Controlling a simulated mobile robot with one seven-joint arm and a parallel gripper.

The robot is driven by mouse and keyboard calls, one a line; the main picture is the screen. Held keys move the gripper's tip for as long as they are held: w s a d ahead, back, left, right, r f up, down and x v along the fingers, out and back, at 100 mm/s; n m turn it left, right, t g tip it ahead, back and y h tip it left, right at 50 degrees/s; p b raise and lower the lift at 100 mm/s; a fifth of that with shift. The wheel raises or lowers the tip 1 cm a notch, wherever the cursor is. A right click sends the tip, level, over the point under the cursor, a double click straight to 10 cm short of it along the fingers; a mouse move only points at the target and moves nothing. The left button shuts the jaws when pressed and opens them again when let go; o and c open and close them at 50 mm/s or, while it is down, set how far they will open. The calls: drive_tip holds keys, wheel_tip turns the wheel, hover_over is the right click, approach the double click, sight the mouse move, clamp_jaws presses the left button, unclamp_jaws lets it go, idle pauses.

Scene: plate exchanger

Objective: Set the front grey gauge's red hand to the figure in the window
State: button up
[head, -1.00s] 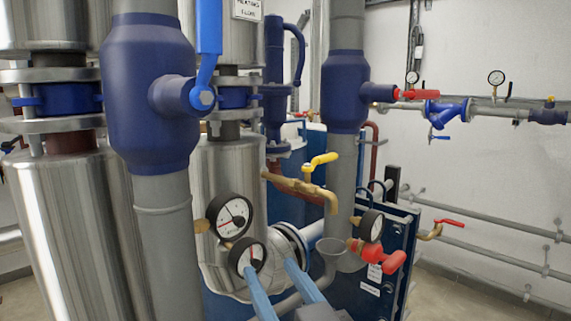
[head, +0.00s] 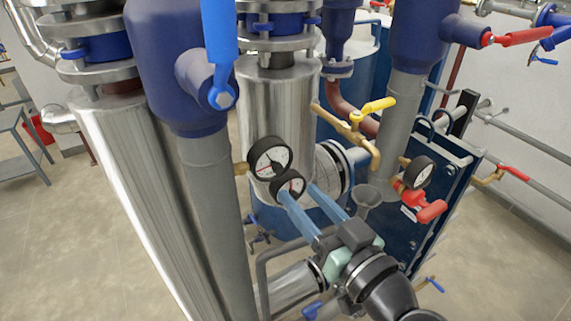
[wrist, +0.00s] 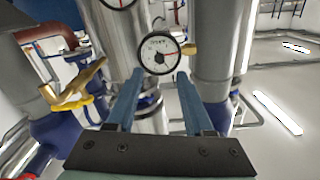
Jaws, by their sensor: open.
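My gripper (head: 298,191) is open and empty.
A third gauge (head: 418,172) and a red valve handle (head: 431,210) are to the right. A brass pipe with a yellow handle (head: 378,105) is above my fingers. A thick grey pipe (head: 208,185) stands to the left. A funnel (head: 368,196) is right of my fingers.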

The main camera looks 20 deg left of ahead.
sight(279, 170)
drive_tip(key=p+x, duration=0.1)
drive_tip(key=x, duration=0.5)
drive_tip(key=shift+w+a+p, duration=0.2)
drive_tip(key=shift+a+p, duration=0.05)
drive_tip(key=shift+p, duration=0.1)
clamp_jaws()
